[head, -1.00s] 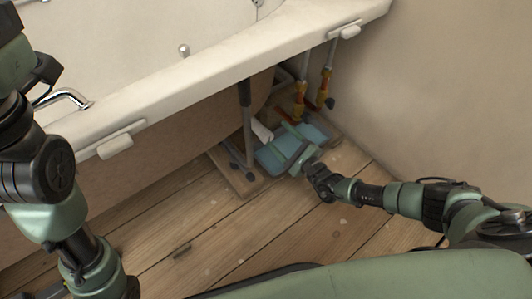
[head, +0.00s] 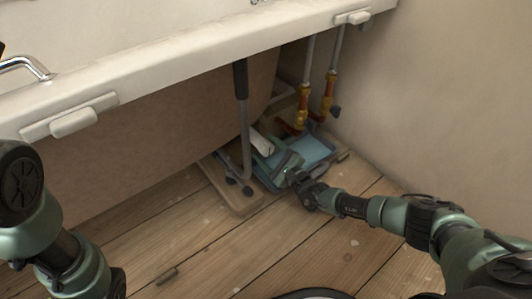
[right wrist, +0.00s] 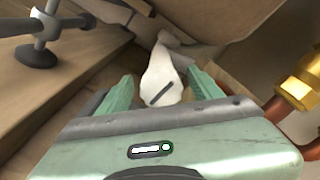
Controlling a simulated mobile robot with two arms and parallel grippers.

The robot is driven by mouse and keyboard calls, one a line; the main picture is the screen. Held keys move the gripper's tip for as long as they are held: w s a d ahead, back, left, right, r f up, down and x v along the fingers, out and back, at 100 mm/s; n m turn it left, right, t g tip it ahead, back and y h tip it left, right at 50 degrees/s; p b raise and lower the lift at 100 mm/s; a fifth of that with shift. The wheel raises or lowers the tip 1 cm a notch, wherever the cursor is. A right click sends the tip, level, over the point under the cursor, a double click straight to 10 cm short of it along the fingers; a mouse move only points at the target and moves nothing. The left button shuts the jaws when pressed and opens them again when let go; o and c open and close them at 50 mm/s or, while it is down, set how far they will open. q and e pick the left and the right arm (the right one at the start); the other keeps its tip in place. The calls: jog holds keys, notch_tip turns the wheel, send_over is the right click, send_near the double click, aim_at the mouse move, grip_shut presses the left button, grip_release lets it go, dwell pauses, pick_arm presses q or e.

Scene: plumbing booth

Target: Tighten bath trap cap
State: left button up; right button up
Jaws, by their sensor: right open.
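The bath trap is a white rounded piece under the tub. Its near end, the cap (right wrist: 162,85), has a dark slot in the right wrist view. The trap also shows as a small white piece in the head view (head: 261,144). My right gripper (right wrist: 163,92) is open, with its green fingers to the left and right of the cap. I cannot tell whether either finger touches it. In the head view my right gripper (head: 276,163) reaches low under the tub edge and partly hides the trap area. My left arm shows at the left, but its gripper is outside the picture.
The bathtub rim (head: 200,70) overhangs the work area. A grey tub leg (head: 245,125) stands left of the trap. Copper and brass pipe fittings (head: 303,105) stand to the right. A blue tray (head: 316,150) lies below. The wooden floor (head: 220,255) in front is mostly clear.

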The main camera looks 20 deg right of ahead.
jog(key=shift+w, duration=0.15)
jog(key=c, duration=1.4)
jog(key=shift+m, duration=0.3)
jog(key=m, duration=0.3)
jog(key=shift+r, duration=0.1)
jog(key=m, duration=0.4)
jog(key=shift+m, duration=0.4)
jog(key=m, duration=0.3)
jog(key=shift+d+m, duration=0.15)
jog(key=shift+m, duration=0.25)
jog(key=shift+w+d+m, duration=0.1)
jog(key=shift+m, duration=1.8)
